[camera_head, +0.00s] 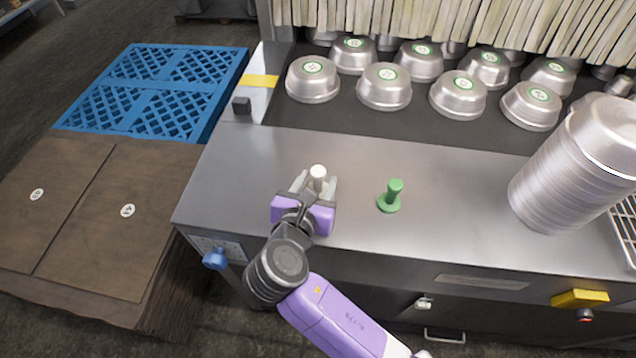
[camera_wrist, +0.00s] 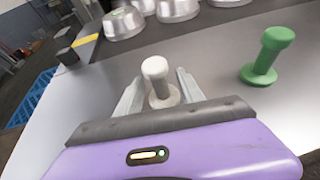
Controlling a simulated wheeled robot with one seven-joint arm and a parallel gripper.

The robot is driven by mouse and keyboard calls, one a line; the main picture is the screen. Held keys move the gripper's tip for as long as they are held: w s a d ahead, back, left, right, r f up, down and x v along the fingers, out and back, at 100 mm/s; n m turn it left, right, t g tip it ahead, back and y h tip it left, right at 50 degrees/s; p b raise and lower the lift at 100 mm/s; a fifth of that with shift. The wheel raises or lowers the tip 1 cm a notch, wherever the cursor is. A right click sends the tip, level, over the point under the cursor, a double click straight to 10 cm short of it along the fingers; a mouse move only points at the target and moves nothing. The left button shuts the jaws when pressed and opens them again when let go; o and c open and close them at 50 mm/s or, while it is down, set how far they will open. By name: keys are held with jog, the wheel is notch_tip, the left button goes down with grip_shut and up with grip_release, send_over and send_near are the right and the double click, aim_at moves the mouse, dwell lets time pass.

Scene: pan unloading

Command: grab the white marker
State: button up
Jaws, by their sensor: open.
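The white marker (camera_head: 318,173) stands upright on the steel counter, a short post with a round head. It also shows in the wrist view (camera_wrist: 156,72), where its wider base is partly hidden behind the gripper body. My gripper (camera_head: 316,184) is open, with one finger on each side of the white marker. In the wrist view my gripper (camera_wrist: 158,90) shows a gap between the left finger and the marker and a narrower one on the right. The lower part of the marker is hidden by my gripper in the head view.
A similar green marker (camera_head: 391,195) stands to the right on the steel counter (camera_head: 450,185). A tall stack of metal pans (camera_head: 560,175) is at the right. Several upturned pans (camera_head: 384,87) sit at the back before a strip curtain. The left counter area is clear.

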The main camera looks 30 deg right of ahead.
jog(key=shift+w+d+f, duration=0.25)
jog(key=shift+w+d, duration=0.05)
jog(key=shift+w, duration=0.05)
grip_shut()
jog(key=shift+r, duration=0.1)
dwell(1.1)
